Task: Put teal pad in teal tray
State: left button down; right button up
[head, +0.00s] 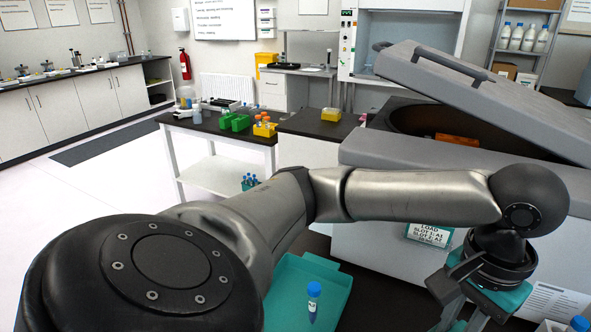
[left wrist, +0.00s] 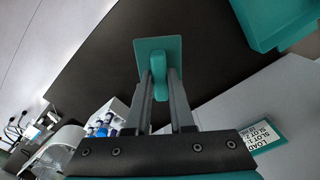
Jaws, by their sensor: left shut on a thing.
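In the left wrist view my left gripper (left wrist: 160,80) is shut on the upright grip of the teal pad (left wrist: 172,48), a flat square plate seen beyond the fingertips over a dark surface. In the head view my left wrist is at the lower right, and the fingertips and pad cannot be made out there. The teal tray (head: 285,296) lies at the bottom centre of the head view, left of the wrist and partly hidden by my arm. A teal tray edge (left wrist: 262,30) shows at the upper right of the wrist view, apart from the pad. My right gripper is not in view.
Another blue cap (head: 578,324) shows at the bottom right. A large grey machine with a raised lid (head: 480,95) and a load-slot sign (head: 430,234) stands behind my arm. A bench with tube racks (head: 235,122) is farther back.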

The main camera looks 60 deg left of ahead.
aim_at(281, 310)
jog(key=j+u, duration=0.15)
jog(key=u, duration=0.25)
jog(key=j+u, duration=0.15)
jog(key=u, duration=0.25)
jog(key=j+u, duration=0.2)
jog(key=u, duration=0.2)
jog(key=k, duration=0.05)
